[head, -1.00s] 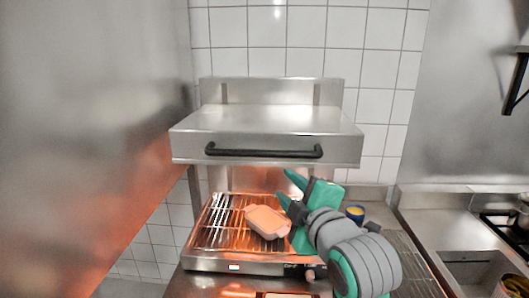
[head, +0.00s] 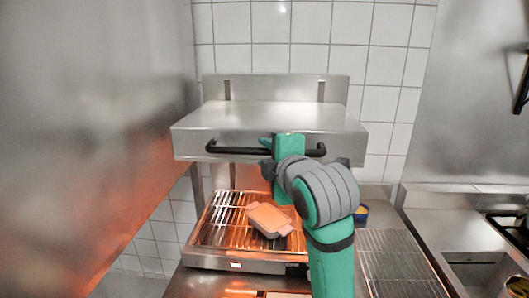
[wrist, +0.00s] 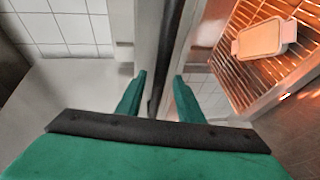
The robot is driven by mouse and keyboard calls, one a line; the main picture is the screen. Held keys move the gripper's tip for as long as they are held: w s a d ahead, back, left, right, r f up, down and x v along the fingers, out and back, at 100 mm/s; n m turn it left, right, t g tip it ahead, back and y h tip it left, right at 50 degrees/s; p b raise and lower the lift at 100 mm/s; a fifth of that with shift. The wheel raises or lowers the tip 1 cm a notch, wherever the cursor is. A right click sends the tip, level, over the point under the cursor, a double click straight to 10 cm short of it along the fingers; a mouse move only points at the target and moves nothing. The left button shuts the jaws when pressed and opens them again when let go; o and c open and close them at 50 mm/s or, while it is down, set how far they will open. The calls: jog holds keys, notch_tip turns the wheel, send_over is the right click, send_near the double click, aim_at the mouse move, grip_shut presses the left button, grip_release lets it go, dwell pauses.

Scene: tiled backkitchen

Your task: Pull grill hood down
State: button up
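The steel grill hood (head: 255,115) is raised above the grill in the head view, with a gap between them. Its black bar handle (head: 235,150) runs along the hood's front face. My gripper (head: 268,146) is at the right half of the handle and hides part of it. In the wrist view, the green fingers of my gripper (wrist: 160,94) are apart, with the dark handle bar (wrist: 158,92) between them. A gap shows on each side of the bar, so the gripper is open around it.
The glowing grill rack (head: 210,235) holds a pinkish dish (head: 268,220) below the hood. A steel wall (head: 90,130) stands close on the left. A wire rack (head: 395,262) lies on the counter at right. A yellow-topped blue container (head: 361,214) is partly hidden by my arm.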

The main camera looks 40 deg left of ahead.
jog(key=shift+x, duration=1.2)
jog(key=shift+w+d, duration=0.1)
jog(key=shift+w, duration=0.15)
jog(key=shift+c, duration=0.3)
